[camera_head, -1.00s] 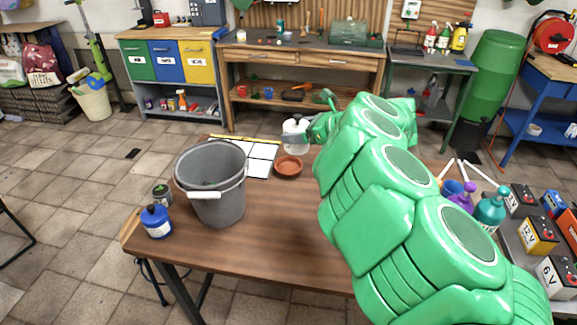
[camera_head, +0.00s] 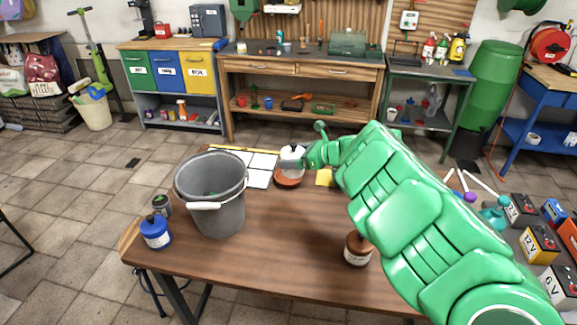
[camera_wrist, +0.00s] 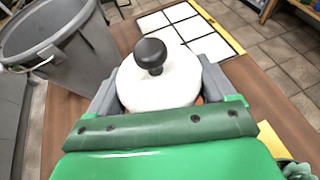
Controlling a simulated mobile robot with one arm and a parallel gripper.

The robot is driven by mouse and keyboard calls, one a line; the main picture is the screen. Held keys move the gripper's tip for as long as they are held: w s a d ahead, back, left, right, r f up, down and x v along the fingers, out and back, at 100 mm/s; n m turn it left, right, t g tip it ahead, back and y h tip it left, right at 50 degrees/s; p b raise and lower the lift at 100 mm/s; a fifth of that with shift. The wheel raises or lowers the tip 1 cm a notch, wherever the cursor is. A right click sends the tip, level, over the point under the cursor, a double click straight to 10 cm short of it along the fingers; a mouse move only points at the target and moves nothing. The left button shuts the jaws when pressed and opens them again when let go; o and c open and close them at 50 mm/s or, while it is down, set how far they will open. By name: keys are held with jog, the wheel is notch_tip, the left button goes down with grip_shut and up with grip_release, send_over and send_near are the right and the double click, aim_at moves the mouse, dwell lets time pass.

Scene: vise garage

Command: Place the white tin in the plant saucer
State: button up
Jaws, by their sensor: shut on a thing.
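The white tin (camera_wrist: 158,84) has a black knob on its lid. In the wrist view it sits between the two grey fingers of my gripper (camera_wrist: 158,88), which is shut on it. In the head view the tin (camera_head: 291,153) is over the plant saucer (camera_head: 288,180), partly hidden by my gripper (camera_head: 292,164). The saucer is a terracotta dish on the wooden table. Only a sliver of orange shows beside the tin in the wrist view. I cannot tell whether the tin touches the saucer.
A grey bucket (camera_head: 213,207) stands left of the saucer on the table (camera_head: 270,235). White tiles (camera_head: 257,168) lie behind it. The table's front middle is clear.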

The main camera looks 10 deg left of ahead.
jog(key=w+a+f, duration=0.3)
jog(key=w+f, duration=0.4)
jog(key=w, duration=0.1)
jog(key=shift+w+a+f, duration=0.15)
jog(key=shift+w, duration=0.2)
dwell(0.9)
jog(key=shift+w+f, duration=0.35)
jog(key=shift+f, duration=1.55)
jog(key=shift+f, duration=0.1)
jog(key=o, duration=1.3)
jog(key=shift+c, duration=0.2)
